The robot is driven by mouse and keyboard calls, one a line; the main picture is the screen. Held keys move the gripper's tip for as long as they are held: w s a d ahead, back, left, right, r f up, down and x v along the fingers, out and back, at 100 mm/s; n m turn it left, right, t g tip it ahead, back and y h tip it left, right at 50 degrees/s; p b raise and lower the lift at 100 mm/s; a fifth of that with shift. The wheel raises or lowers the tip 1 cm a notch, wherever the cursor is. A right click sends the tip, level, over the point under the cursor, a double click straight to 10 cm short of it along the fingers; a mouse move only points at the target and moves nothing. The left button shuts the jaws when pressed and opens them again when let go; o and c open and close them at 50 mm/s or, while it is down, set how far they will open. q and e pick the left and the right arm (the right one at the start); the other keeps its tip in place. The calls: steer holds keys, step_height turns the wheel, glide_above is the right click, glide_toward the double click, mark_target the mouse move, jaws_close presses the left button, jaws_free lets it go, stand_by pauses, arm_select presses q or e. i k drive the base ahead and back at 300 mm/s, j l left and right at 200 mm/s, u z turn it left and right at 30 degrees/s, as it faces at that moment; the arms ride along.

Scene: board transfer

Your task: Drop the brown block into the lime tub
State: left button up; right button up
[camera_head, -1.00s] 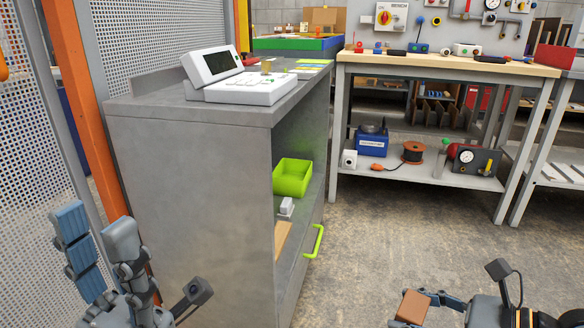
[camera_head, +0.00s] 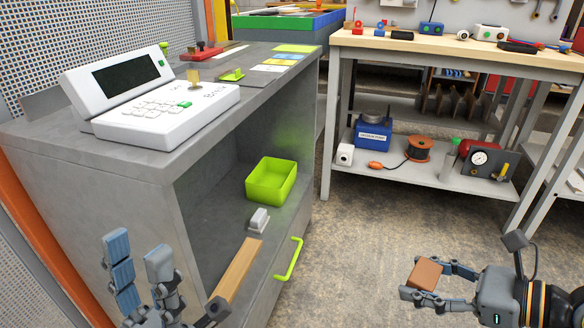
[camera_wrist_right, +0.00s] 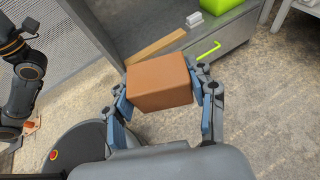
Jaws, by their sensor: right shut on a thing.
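The brown block (camera_head: 425,274) is held between the fingers of my right gripper (camera_head: 428,282), in the air at the lower right of the head view. The right wrist view shows the block (camera_wrist_right: 160,82) gripped from both sides by the blue-padded fingers. The lime tub (camera_head: 271,180) stands open on the grey cabinet's inner shelf, ahead and left of my right gripper and clearly apart from it. It is partly cut off at the top of the wrist view (camera_wrist_right: 221,5). My left gripper (camera_head: 141,272) is open and empty in front of the cabinet's left part.
The grey cabinet (camera_head: 110,143) has a white console (camera_head: 160,110) on top. A small white item (camera_head: 259,220) and a wooden strip (camera_head: 238,270) lie near the tub. A lime handle (camera_head: 290,258) sticks out below. The floor (camera_head: 370,235) between cabinet and bench is clear.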

mark_target(276, 187)
steer(key=i+l+u, duration=0.1)
steer(key=i+l, duration=1.4)
steer(key=l, duration=0.15)
steer(key=i+l+u, duration=0.15)
steer(key=u, duration=2.1)
